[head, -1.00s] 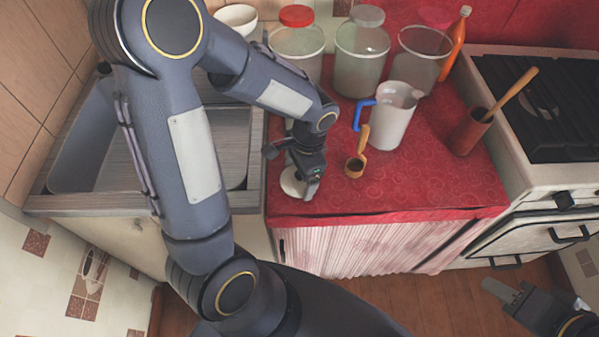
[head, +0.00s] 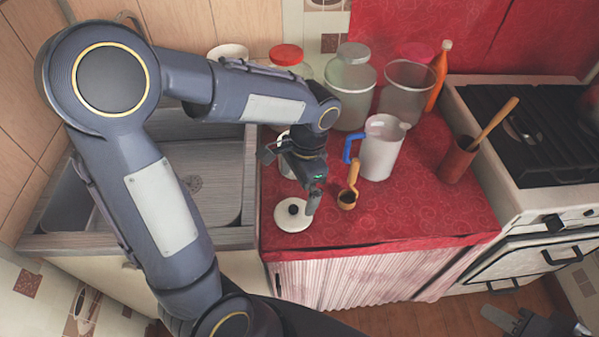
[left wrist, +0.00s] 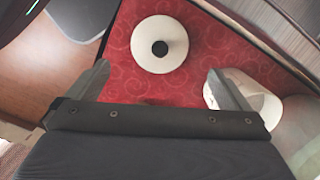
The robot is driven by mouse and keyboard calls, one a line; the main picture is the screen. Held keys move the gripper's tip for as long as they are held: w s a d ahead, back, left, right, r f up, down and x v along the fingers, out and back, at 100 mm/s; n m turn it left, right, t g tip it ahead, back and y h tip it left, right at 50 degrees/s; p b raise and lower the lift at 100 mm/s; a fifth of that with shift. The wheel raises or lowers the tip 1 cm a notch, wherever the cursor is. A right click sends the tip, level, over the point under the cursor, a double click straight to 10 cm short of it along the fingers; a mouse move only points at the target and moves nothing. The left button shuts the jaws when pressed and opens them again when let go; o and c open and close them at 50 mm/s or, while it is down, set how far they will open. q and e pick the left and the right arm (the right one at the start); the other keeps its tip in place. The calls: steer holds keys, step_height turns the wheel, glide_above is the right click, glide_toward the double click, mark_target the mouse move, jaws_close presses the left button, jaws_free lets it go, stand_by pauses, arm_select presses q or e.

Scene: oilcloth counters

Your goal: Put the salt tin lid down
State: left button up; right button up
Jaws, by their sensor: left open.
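The salt tin lid (head: 293,214), a white disc with a dark knob, lies flat on the red oilcloth near the counter's front edge. It also shows whole in the left wrist view (left wrist: 159,44), beyond the spread fingers. My left gripper (head: 305,190) is open and empty, above and just behind the lid, apart from it. Its two fingers stand wide apart in the left wrist view (left wrist: 160,88). A white round container (left wrist: 258,105), maybe the salt tin, is partly hidden by a finger. My right gripper (head: 503,318) is low at the right, its finger gap unclear.
A wooden-handled scoop (head: 348,192) is close to the right of my left gripper. A white jug with a blue handle (head: 381,148), a brown pot (head: 457,160) and glass jars (head: 349,90) stand behind. The sink (head: 215,185) is left, the stove (head: 530,130) right.

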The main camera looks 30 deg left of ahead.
arm_select(q)
steer(key=s+r+n+t+h, duration=0.2)
steer(key=s+r+n+t, duration=0.1)
steer(key=s, duration=0.3)
steer(key=s+r+n+t+h, duration=0.2)
steer(key=s+r+n+t, duration=0.2)
steer(key=s+n, duration=0.2)
steer(key=shift+s+r+h, duration=0.15)
steer(key=shift+s+h, duration=0.25)
steer(key=shift+d, duration=0.1)
steer(key=shift+r+p, duration=0.75)
steer(key=shift+p, duration=0.05)
